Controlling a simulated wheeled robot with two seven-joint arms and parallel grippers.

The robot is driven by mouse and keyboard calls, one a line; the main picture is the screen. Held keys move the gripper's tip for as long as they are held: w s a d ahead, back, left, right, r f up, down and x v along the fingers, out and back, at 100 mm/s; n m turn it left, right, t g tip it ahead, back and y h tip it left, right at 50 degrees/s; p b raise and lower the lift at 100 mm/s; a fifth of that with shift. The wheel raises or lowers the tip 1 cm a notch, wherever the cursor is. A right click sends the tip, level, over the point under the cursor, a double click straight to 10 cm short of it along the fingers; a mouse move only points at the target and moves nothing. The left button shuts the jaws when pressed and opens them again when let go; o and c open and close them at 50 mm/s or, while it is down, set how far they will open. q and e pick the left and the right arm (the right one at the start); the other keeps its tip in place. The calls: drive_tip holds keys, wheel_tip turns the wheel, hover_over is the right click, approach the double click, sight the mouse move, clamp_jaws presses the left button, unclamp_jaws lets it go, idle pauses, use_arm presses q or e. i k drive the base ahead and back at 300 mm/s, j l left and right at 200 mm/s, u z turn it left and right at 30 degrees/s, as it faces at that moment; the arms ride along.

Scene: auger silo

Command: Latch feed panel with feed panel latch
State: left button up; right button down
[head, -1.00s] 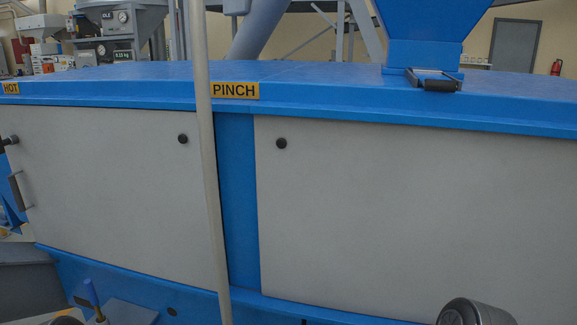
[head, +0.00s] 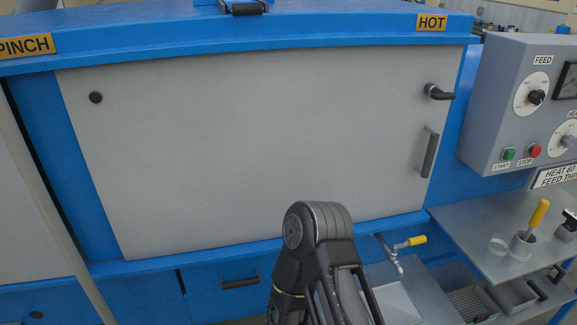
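The grey feed panel (head: 260,140) fills the middle of the head view, set in the blue machine front, and looks closed. The feed panel latch (head: 438,92) is a small black lever at the panel's upper right corner, its arm pointing right toward the blue frame. Whether it engages the frame I cannot tell. A dark vertical pull handle (head: 429,153) sits below the latch. A dark link of my arm rises at the bottom centre, in front of the panel's lower edge. Neither gripper's fingers show.
A grey control box (head: 515,105) with dials and buttons juts out at right. Below it, a metal shelf (head: 500,225) holds a cup with a yellow-handled tool. A yellow-handled crank (head: 405,245) sticks out below the panel. A pale pole (head: 45,210) stands at left.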

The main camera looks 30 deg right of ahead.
sight(438, 95)
drive_tip(key=z, duration=2)
drive_tip(key=i+l, duration=0.15)
drive_tip(key=l, duration=0.3)
drive_tip(key=i+l, duration=0.1)
drive_tip(key=l, duration=0.3)
drive_tip(key=i+l, duration=0.15)
drive_tip(key=l, duration=0.3)
drive_tip(key=i+l, duration=0.15)
drive_tip(key=l, duration=0.3)
drive_tip(key=i+l+u, duration=0.1)
drive_tip(key=l, duration=0.3)
drive_tip(key=i+l, duration=0.15)
drive_tip(key=l, duration=0.3)
